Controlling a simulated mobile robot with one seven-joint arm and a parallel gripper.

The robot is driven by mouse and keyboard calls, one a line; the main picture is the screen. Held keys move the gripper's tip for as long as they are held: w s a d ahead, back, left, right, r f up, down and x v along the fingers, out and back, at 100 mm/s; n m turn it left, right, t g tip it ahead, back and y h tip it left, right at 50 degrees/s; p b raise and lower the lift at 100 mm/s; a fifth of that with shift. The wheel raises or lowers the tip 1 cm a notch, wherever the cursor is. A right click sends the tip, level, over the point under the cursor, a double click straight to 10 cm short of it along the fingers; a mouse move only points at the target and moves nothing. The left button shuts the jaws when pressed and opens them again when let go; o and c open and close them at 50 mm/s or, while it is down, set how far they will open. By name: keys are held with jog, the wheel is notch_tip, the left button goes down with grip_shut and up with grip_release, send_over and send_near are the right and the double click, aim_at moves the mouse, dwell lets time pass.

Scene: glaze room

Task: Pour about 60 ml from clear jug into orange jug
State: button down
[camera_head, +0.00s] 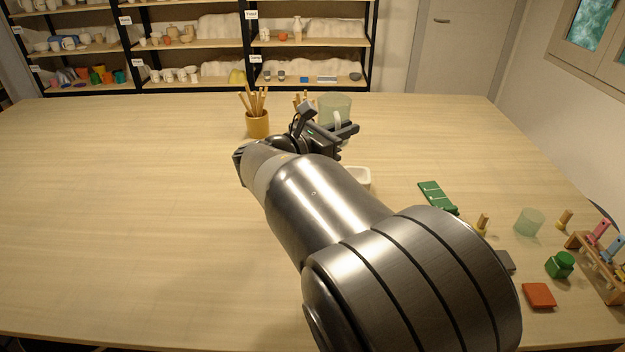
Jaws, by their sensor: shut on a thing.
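The clear jug (335,104) is a pale green, see-through vessel near the far edge of the table, just right of centre. My gripper (342,131) is at its near side, shut on its pale handle. The jug looks about upright; I cannot tell whether it touches the table, and no liquid level is clear. No jug that is plainly orange shows; my arm covers much of the table's middle. An ochre pot (257,125) holding several wooden sticks stands left of my gripper, with no spout or handle visible.
A white dish (356,178) is partly hidden behind my arm. The table's left side is clear.

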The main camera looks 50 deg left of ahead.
jog(key=s+a+f, duration=0.5)
jog(key=s+a, duration=0.7)
jog(key=a, duration=0.2)
notch_tip(320, 180, down, 13)
jog(key=shift+w+d, duration=0.2)
jog(key=shift+r, duration=0.15)
jog(key=w+d+r+m+g+y, duration=0.1)
jog(key=d+r+m+g+y, duration=0.2)
jog(key=r+m, duration=0.4)
jog(key=shift+d+m+g+y, duration=0.15)
jog(key=shift+m+g+y, duration=0.35)
jog(key=shift+m, duration=0.4)
jog(key=shift+f+m+g+y+p, duration=0.3)
jog(key=shift+f+m+y+p, duration=0.1)
jog(key=shift+m, duration=0.2)
